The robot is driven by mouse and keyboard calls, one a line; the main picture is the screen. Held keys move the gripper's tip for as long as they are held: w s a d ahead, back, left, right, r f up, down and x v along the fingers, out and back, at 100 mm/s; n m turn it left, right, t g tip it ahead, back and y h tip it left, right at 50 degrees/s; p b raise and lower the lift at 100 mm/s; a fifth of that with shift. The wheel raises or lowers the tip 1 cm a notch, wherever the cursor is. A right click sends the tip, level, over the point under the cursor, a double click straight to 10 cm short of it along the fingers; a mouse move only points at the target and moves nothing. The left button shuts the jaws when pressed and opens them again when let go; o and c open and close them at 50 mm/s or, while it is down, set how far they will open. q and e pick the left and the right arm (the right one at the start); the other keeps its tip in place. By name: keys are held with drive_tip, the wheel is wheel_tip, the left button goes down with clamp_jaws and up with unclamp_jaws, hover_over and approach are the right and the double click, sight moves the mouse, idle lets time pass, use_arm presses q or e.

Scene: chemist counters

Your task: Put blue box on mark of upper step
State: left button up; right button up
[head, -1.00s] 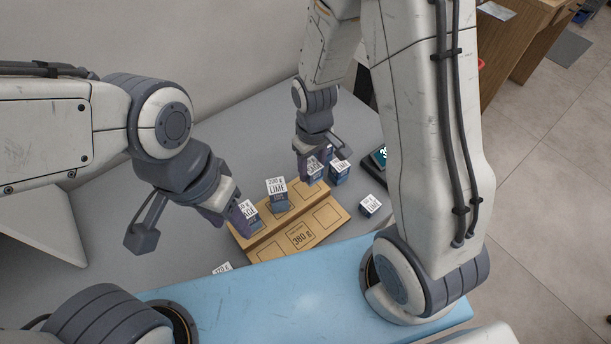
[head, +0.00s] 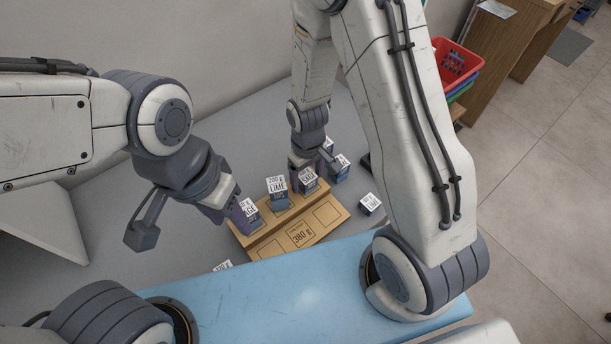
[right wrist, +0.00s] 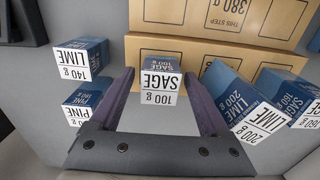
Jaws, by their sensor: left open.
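The tan two-step stand (head: 268,244) has outlined marks and a 380 g label. My right gripper (head: 303,187) is over the right end of its upper step. Its purple fingers (right wrist: 160,78) flank a blue SAGE 100 g box (right wrist: 161,73), label up, close on both sides. I cannot tell whether this box rests on the step. A blue LIME 200 g box (head: 277,193) stands mid-step. A blue SAGE 160 g box (head: 250,210) stands at the left end. My left gripper (head: 232,212) is open beside that box.
Right of the stand are a blue LIME 140 g box (right wrist: 82,58) and a blue PINE box (right wrist: 86,98). Another labelled box (head: 222,266) is partly hidden by the blue surface (head: 290,285). Grey counter (head: 230,140) behind the stand is clear.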

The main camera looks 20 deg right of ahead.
sight(307, 175)
wheel_tip(307, 175, up, 12)
drive_tip(key=s+a+r+n, duration=0.1)
drive_tip(key=s+a+r, duration=0.1)
drive_tip(key=s, duration=0.3)
drive_tip(key=s+a+r+n, duration=0.1)
drive_tip(key=s+a+r, duration=0.2)
drive_tip(key=s, duration=0.3)
drive_tip(key=s+a+r+n+y, duration=0.1)
drive_tip(key=s+a+r, duration=0.1)
drive_tip(key=s, duration=0.4)
drive_tip(key=shift+a+r, duration=0.3)
drive_tip(key=shift+r, duration=0.6)
